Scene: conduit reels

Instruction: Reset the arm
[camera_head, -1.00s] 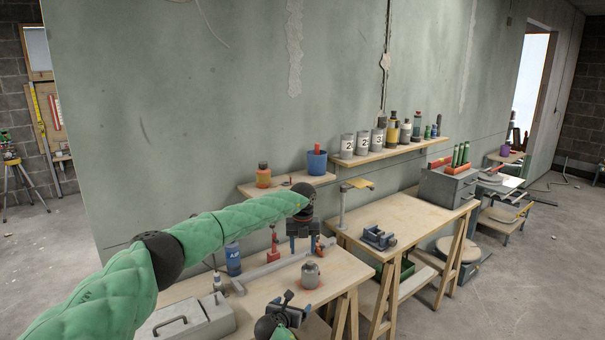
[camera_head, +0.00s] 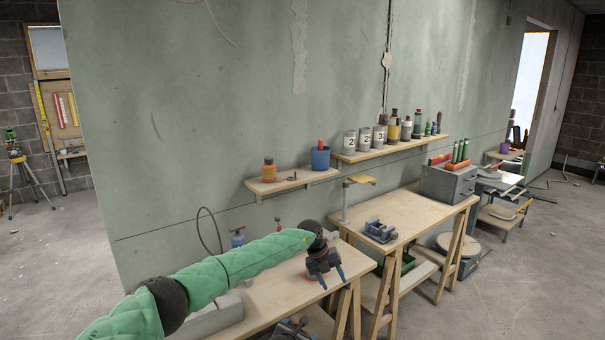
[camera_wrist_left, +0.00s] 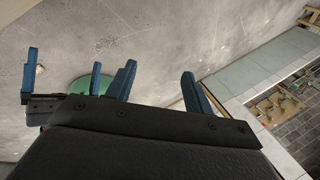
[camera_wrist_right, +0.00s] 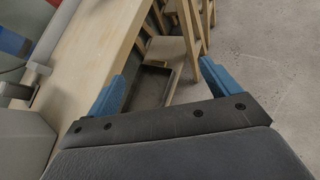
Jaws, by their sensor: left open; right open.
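My left arm, in a green sleeve, reaches in from the left in the head view. Its left gripper (camera_head: 328,279) is open and empty, pointing down over the front bench. My right gripper (camera_head: 292,329) shows partly at the bottom edge of the head view, low by the bench. In the right wrist view its blue fingers (camera_wrist_right: 163,76) are spread with nothing between them.
A second bench (camera_head: 415,212) holds a blue vise (camera_head: 380,231) and a grey toolbox (camera_head: 448,186). Wall shelves (camera_head: 388,148) hold numbered cans.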

